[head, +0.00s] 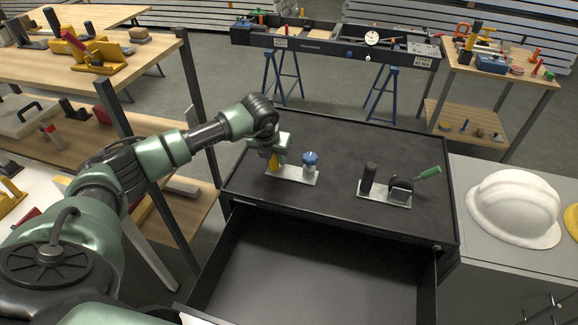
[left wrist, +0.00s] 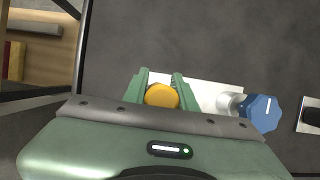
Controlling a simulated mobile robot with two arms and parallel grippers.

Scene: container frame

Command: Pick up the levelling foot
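No part is clearly recognizable as the levelling foot. A yellow part (head: 274,162) with a rounded top stands on a pale plate (head: 296,177) on the black cabinet's top. My left gripper (head: 272,154) points down over it. In the left wrist view the fingers (left wrist: 160,84) lie on both sides of the yellow top (left wrist: 162,97), with little or no gap; whether they press on it cannot be told. A blue-knobbed part (head: 310,160) stands on the same plate, right of the gripper. It also shows in the left wrist view (left wrist: 262,112). My right gripper is not in view.
A second plate (head: 384,197) to the right holds a black cylinder (head: 369,178) and a green-handled clamp (head: 412,181). The cabinet's drawer (head: 310,270) is open and empty below. A white helmet (head: 515,208) lies at right. The dark top behind the plates is clear.

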